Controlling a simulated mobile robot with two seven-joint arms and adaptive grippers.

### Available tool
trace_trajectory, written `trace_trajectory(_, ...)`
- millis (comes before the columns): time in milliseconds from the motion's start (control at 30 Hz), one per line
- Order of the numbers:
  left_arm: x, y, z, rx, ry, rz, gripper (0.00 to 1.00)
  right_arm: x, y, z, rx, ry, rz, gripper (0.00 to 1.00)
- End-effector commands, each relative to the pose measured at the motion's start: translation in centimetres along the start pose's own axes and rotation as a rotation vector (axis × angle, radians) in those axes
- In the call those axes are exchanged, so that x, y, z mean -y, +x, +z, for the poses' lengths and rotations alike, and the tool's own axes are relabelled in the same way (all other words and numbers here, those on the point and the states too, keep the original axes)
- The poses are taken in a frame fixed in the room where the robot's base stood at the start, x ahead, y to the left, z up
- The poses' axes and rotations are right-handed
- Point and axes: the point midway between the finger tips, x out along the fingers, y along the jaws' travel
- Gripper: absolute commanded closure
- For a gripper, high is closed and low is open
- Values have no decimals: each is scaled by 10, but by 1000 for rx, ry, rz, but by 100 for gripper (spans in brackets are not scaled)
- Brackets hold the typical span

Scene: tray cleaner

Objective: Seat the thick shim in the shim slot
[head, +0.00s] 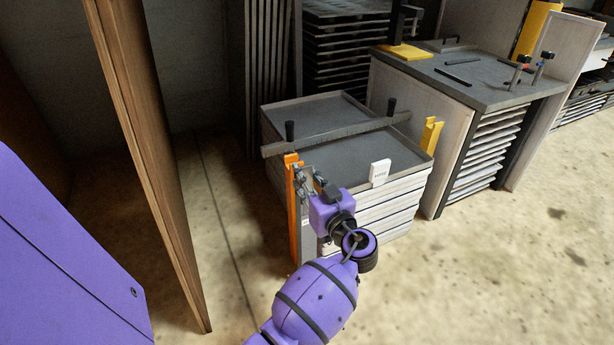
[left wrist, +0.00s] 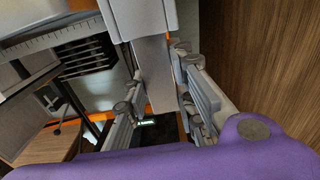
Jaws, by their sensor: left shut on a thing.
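My left gripper (head: 304,176) is at the near left corner of the tray stack, beside the orange upright (head: 293,215). It is shut on a flat grey piece, which shows between the fingers in the left wrist view (left wrist: 154,75). The piece looks like the thick shim, but the fingers hide much of it. In the head view it is too small to make out. I cannot pick out the shim slot for certain. A grey bar (head: 335,136) with two black knobs lies across the top tray. My right gripper is in neither view.
The top tray (head: 325,112) sits on a stack with a white labelled block (head: 380,172) at its front edge and a yellow upright (head: 431,136) at its right. A wooden panel (head: 150,160) stands close on the left. A grey-topped workbench (head: 475,75) stands behind right.

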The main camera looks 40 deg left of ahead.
Motion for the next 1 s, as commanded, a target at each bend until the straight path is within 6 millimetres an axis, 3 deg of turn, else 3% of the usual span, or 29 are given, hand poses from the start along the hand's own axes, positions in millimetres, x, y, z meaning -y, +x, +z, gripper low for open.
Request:
trace_trajectory(667,0,0,17,-1,0,0,100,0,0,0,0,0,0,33)
trace_trajectory(700,0,0,17,-1,-1,0,72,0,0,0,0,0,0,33)
trace_trajectory(833,0,0,17,1,0,-1,55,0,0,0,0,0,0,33)
trace_trajectory(1000,1,0,18,2,2,-2,54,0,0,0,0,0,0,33)
